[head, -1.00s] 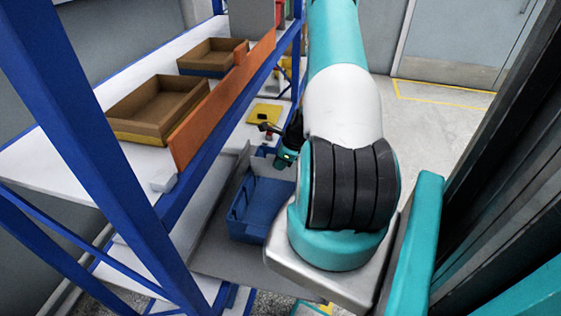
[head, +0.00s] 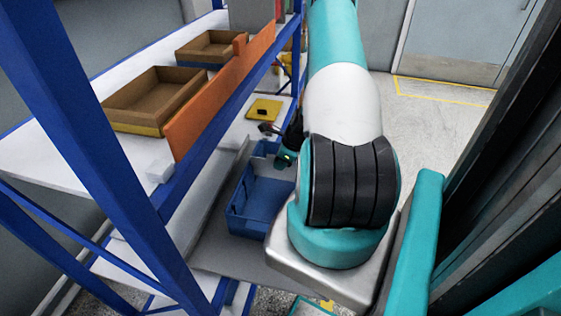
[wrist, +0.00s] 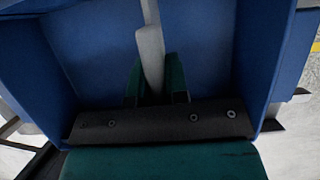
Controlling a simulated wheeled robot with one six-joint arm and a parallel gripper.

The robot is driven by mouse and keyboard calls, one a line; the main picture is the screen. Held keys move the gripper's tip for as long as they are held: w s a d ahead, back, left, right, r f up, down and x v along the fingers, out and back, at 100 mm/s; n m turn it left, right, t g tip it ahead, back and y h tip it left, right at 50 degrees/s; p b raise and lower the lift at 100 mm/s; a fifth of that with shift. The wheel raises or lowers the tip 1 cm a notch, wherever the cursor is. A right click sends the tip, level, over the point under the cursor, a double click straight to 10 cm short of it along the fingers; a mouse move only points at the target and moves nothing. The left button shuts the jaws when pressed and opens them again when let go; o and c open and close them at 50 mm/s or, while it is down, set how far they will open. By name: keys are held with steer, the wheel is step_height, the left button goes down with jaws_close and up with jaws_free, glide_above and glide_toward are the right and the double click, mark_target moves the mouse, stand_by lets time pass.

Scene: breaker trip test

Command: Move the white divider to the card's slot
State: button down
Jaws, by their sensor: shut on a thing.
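My gripper (wrist: 156,82) shows two green fingers in the wrist view, shut on a pale grey-white flat piece seen edge-on, which looks like the white divider (wrist: 150,45). The divider runs up from between the fingers to the top of the picture. Behind it is the inside of a blue bin (wrist: 257,60); I cannot tell whether the divider touches it. In the head view the blue bin (head: 235,217) sits on the lower shelf, with my wrist over its far end. The divider cannot be made out there. I cannot make out the card or its slot.
A blue-framed rack (head: 95,140) stands at left, its upright close to me. An orange board (head: 205,105) edges the upper shelf, which holds brown trays (head: 150,118). A yellow item (head: 264,109) lies beyond the bin. Open floor (head: 430,125) is at far right.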

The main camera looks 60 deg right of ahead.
steer(key=shift+f+b, duration=1.35)
steer(key=shift+f, duration=0.7)
steer(key=c, duration=1.1)
jaws_free()
steer(key=shift+o, duration=0.2)
steer(key=shift+r, duration=0.1)
steer(key=v, duration=1.7)
steer(key=shift+r, duration=0.15)
steer(key=shift+s, duration=0.1)
